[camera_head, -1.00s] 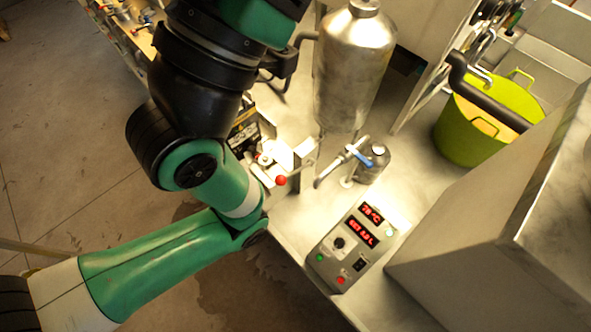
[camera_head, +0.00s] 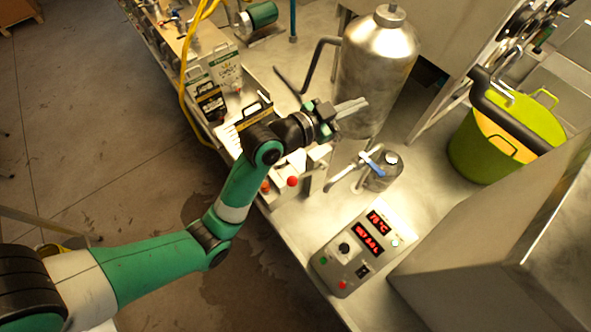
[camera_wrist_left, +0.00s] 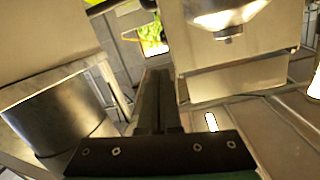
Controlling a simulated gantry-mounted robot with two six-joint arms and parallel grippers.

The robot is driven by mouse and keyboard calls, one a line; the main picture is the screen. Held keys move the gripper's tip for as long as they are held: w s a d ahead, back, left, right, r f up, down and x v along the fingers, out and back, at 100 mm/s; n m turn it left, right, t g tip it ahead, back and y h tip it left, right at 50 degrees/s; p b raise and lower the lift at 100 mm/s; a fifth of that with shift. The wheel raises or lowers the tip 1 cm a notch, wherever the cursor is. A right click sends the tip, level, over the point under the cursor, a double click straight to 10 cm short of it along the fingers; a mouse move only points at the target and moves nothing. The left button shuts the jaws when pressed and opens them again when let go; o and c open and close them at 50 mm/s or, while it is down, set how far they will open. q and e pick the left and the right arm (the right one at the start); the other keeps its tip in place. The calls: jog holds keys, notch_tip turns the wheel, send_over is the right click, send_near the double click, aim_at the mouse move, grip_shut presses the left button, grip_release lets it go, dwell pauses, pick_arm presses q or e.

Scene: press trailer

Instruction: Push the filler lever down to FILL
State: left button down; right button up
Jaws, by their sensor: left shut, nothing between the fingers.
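In the head view a red ball knob (camera_head: 291,181) shows at a pale metal fixture on the bench's front edge. A tap with a blue handle (camera_head: 371,162) stands to its right, beside a small steel bottle (camera_head: 384,172). No FILL marking is readable, so I cannot tell for sure which of these is the filler lever. My left gripper (camera_head: 358,106) is shut and empty, above and behind the red knob. Its fingers point right, in front of the steel tank (camera_head: 375,75). In the left wrist view its closed fingers (camera_wrist_left: 158,80) point ahead, with nothing between them.
A control box (camera_head: 358,248) with red displays sits at the bench front. A green tub (camera_head: 505,130) stands at the right, beyond a large pale metal box (camera_head: 500,225). Cartons (camera_head: 212,85) and a yellow hose (camera_head: 183,75) are at the left.

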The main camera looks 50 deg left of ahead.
pick_arm(q)
jog(key=s+a+f+n+g+y, duration=0.1)
jog(key=s+a+f+g, duration=0.2)
jog(key=f, duration=0.6)
jog(key=s+a+f+n+g, duration=0.2)
jog(key=s+a+f, duration=0.15)
jog(key=f, duration=0.65)
jog(key=n+g+y+b, duration=0.1)
jog(key=n+b, duration=0.1)
jog(key=b, duration=0.2)
send_over(294, 177)
notch_tip(294, 177, down, 12)
jog(key=shift+w+a+r, duration=0.15)
jog(key=shift+r, duration=0.05)
jog(key=b+x, duration=0.1)
jog(key=x, duration=0.2)
jog(key=shift+w+r, duration=0.1)
jog(key=shift+w, duration=0.1)
jog(key=shift+s+f+p, duration=0.1)
jog(key=shift+f+p, duration=0.15)
jog(key=shift+p, duration=0.1)
jog(key=s, duration=0.1)
jog(key=s+f, duration=0.1)
jog(key=shift+s+f+p, duration=0.35)
jog(key=shift+s, duration=0.05)
